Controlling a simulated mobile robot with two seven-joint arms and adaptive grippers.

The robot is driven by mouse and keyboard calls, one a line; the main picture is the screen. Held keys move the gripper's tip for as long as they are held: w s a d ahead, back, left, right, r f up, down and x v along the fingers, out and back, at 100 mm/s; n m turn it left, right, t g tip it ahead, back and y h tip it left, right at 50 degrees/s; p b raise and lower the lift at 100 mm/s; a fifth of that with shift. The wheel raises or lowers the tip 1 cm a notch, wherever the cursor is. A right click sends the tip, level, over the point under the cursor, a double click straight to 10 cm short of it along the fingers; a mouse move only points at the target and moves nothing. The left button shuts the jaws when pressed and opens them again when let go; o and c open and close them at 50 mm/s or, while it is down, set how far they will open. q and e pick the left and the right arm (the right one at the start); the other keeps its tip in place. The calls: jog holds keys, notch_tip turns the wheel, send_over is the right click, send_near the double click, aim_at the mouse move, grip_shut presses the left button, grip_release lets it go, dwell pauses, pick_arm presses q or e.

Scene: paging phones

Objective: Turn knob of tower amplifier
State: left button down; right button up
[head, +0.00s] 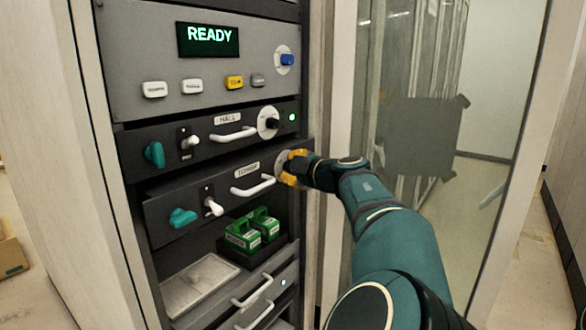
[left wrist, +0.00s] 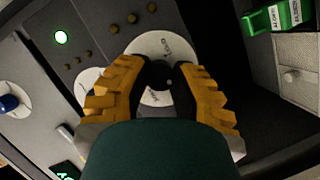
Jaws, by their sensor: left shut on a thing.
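The tower amplifier (head: 215,182) is a dark rack panel labelled TOWER, with a white handle, a teal knob on its left and a white toggle switch. Its round pale dial (head: 280,166) at the right end is partly hidden by my left gripper (head: 294,168). In the left wrist view, my left gripper (left wrist: 160,80) has its yellow fingers on both sides of a black knob (left wrist: 158,74) and is shut on it. The knob sits in the middle of a white dial plate (left wrist: 163,46) with small lettering. My right gripper is not in view.
Above is the HALL amplifier (head: 172,143) with its own black knob (head: 270,123) and lit green lamp. Higher is a READY display (head: 208,38) over several buttons. Below sit green blocks (head: 252,232) in a dark tray and drawers with white handles. A glass door (head: 410,130) stands right.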

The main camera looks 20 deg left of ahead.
pick_arm(q)
jog(key=shift+n, duration=0.4)
dwell(0.3)
jog(key=c, duration=0.7)
grip_release()
jog(key=shift+c, duration=0.2)
jog(key=v, duration=1.2)
jog(key=shift+f, duration=0.25)
jog(key=shift+s, duration=0.1)
